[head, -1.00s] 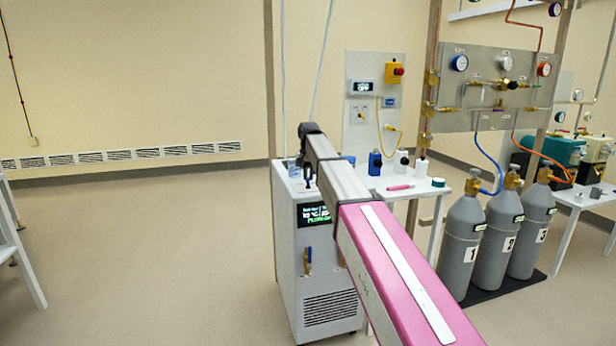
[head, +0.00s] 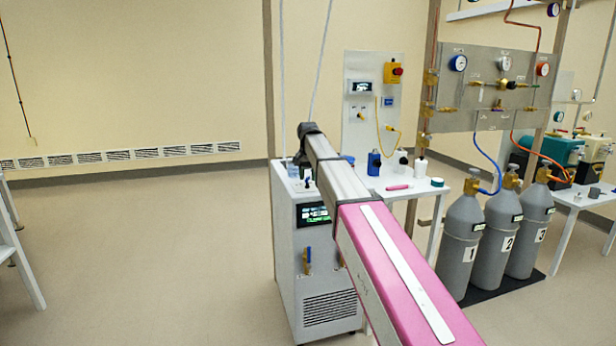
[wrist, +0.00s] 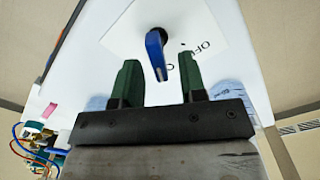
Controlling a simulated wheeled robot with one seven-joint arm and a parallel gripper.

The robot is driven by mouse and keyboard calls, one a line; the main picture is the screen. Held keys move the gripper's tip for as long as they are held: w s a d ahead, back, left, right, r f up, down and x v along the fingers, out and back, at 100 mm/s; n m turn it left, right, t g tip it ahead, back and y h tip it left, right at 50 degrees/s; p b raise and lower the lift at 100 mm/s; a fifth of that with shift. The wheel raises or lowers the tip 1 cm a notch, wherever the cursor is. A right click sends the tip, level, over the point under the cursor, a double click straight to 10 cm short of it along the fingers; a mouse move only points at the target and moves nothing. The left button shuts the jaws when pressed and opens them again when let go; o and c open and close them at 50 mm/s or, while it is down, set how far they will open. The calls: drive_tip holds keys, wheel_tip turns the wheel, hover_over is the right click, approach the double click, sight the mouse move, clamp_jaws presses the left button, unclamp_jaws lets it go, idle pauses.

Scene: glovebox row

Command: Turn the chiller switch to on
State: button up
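The chiller (head: 288,255) is a white cabinet with a dark display (head: 313,214), partly behind my arm in the head view. In the wrist view, its switch (wrist: 156,56) is a blue lever on a white plate (wrist: 205,30). The lever's free end points down the picture, toward my gripper. The word "OFF" is printed to its right; another label below it is mostly hidden. My gripper (wrist: 160,64) is open, its green fingers on either side of the lever's end, with a gap showing on both sides. In the head view my arm hides the switch.
A white side table (head: 425,192) with bottles and a pink item stands just right of the chiller. Several grey gas cylinders (head: 462,245) stand further right, under a gauge panel (head: 485,90). The floor left of the chiller is clear.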

sight(308, 177)
wheel_tip(308, 177, up, 11)
idle(0.7)
drive_tip(key=shift+f, duration=0.1)
idle(0.4)
